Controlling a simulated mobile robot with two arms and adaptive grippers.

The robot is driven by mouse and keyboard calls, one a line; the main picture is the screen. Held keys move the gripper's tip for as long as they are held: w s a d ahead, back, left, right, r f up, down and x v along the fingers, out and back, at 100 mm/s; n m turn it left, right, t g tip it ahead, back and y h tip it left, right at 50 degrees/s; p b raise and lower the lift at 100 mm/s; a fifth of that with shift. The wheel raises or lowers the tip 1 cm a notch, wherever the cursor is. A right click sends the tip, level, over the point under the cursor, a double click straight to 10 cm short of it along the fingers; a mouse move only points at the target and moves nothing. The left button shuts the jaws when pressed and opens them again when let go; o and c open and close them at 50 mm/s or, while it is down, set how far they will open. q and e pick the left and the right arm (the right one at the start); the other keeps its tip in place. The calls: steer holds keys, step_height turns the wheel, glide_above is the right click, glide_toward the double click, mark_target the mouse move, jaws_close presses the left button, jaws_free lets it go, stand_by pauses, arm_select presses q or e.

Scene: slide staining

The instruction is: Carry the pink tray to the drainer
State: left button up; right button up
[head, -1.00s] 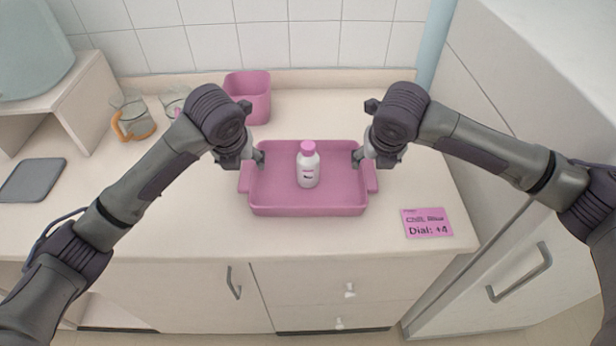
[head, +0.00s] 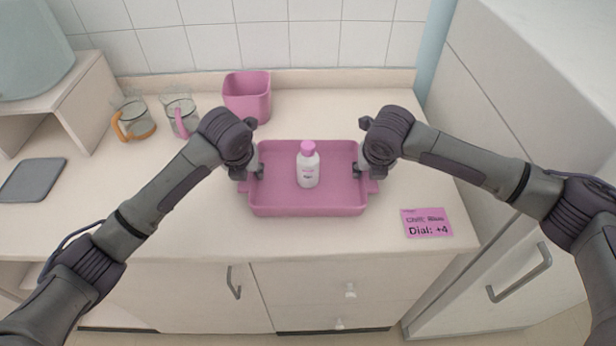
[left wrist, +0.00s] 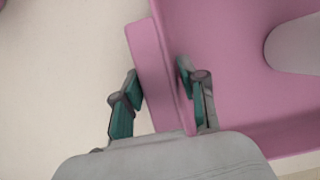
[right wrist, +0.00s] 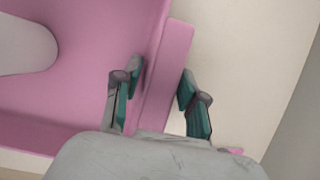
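The pink tray (head: 308,210) sits on the counter with a white, pink-capped bottle (head: 308,171) upright inside it. My left gripper (head: 251,180) is at the tray's left side handle. In the left wrist view its fingers (left wrist: 160,85) lie one on each side of the tray's edge. My right gripper (head: 366,178) is at the right side handle. In the right wrist view its fingers (right wrist: 161,85) also straddle the edge. Both pairs look very close to the pink surface; I cannot tell whether they press on it. I cannot make out a drainer.
A pink bin (head: 247,101) stands behind the tray. Two glass jugs, one orange-handled (head: 134,122) and one pink-handled (head: 181,112), stand at the back left. A grey mat (head: 33,180) lies far left. A pink card (head: 427,223) lies front right. A tall cabinet bounds the right.

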arm_select(q)
jaws_close()
arm_select(e)
jaws_close()
arm_select(q)
steer(key=shift+r, duration=0.15)
arm_select(e)
steer(key=shift+r, duration=0.15)
